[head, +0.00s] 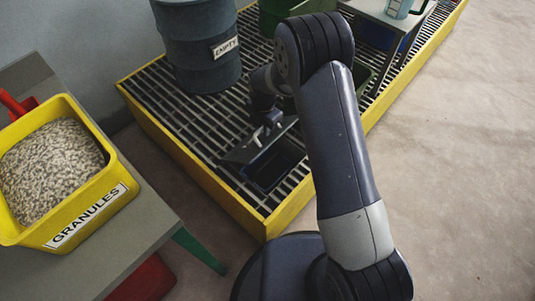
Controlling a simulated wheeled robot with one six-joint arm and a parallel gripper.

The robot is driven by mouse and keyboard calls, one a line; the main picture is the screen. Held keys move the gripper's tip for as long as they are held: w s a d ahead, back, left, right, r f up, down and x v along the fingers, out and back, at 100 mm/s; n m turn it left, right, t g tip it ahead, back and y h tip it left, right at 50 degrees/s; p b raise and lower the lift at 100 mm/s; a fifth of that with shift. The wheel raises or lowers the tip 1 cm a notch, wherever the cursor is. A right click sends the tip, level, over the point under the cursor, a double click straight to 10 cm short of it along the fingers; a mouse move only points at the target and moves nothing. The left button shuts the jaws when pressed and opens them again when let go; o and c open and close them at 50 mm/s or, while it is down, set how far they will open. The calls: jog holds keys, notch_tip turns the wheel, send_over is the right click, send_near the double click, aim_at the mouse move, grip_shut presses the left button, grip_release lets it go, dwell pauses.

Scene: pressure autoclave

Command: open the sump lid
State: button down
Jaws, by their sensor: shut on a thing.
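The sump lid (243,152) is a dark grey plate over the grated platform. It looks tilted up, with the dark square sump opening (272,168) showing in front of it. My gripper (266,130) is at the lid's upper edge and is shut on it, likely on its handle. The exact grip is small and partly hidden by the fingers. My arm covers the area to the right of the opening.
The grated platform has a yellow rim (190,172). A grey drum (200,65) marked EMPTY stands behind the lid. A yellow bin (110,205) marked GRANULES rests on a grey table (140,250) at left. Bare floor (460,160) lies at right.

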jog(key=shift+w+a+r, duration=0.3)
jog(key=shift+a+r, duration=0.05)
jog(key=shift+r, duration=0.05)
jog(key=shift+w+a+r+p, duration=0.2)
jog(key=shift+w+a+r, duration=0.25)
jog(key=shift+w+a, duration=0.3)
jog(key=shift+w+a+r+p, duration=0.2)
jog(key=shift+w+a+r, duration=0.3)
jog(key=shift+a, duration=0.35)
jog(key=w+a, duration=0.1)
jog(key=a, duration=0.1)
jog(key=w+a, duration=0.1)
jog(key=shift+w+a+r, duration=0.15)
jog(key=shift+w+r, duration=0.15)
jog(key=shift+w, duration=0.05)
jog(key=shift+a, duration=0.1)
